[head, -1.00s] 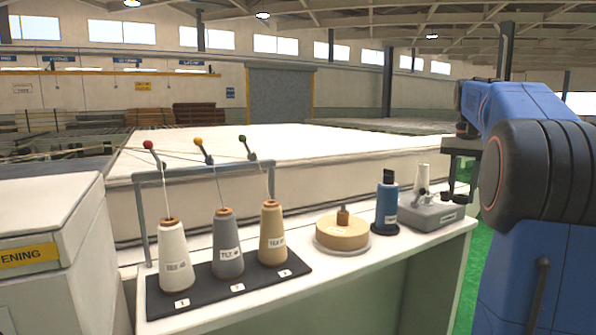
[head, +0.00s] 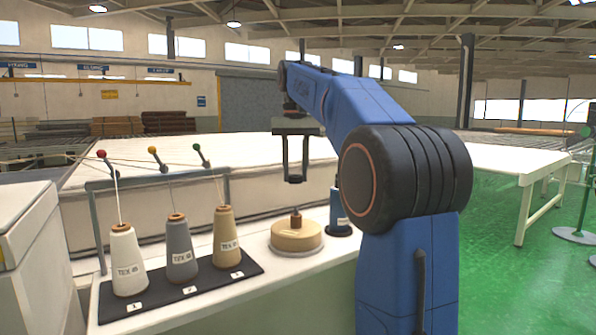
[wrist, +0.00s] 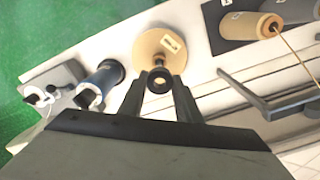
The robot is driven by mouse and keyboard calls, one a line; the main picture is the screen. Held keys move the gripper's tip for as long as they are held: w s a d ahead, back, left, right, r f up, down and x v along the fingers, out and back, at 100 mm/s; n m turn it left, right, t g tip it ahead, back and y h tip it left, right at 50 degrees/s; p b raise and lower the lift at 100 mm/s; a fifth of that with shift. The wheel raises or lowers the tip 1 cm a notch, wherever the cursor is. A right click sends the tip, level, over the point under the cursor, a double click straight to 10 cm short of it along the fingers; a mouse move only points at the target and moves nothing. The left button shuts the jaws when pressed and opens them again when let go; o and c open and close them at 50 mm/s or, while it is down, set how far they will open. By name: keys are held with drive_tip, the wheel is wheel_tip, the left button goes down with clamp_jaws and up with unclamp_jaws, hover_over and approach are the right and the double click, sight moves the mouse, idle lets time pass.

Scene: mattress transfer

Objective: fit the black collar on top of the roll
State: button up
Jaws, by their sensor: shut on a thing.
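My gripper (head: 295,176) points down above the tan roll (head: 284,240), with a clear gap below it. It is shut on the black collar (head: 295,180), a small dark ring between the fingertips. In the wrist view the collar (wrist: 159,73) shows end-on between the fingers, with a tan centre. The roll (wrist: 143,48) is a flat, round disc with a white label and a short brown peg (head: 296,217) upright at its middle. In the wrist view the collar overlaps the peg, partly hiding it.
A blue spool (head: 339,215) on a dark base stands close right of the roll, partly behind my arm. Three thread cones (head: 179,250) stand on a black mat at left under a grey rail. A grey device (wrist: 55,85) sits beyond the blue spool.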

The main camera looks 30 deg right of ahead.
drive_tip(key=shift+s+f, duration=0.1)
drive_tip(key=shift+s, duration=0.05)
hover_over(296, 208)
drive_tip(key=shift+f, duration=2.85)
drive_tip(key=shift+f, duration=1.75)
drive_tip(key=o, duration=1.1)
drive_tip(key=shift+o, duration=0.2)
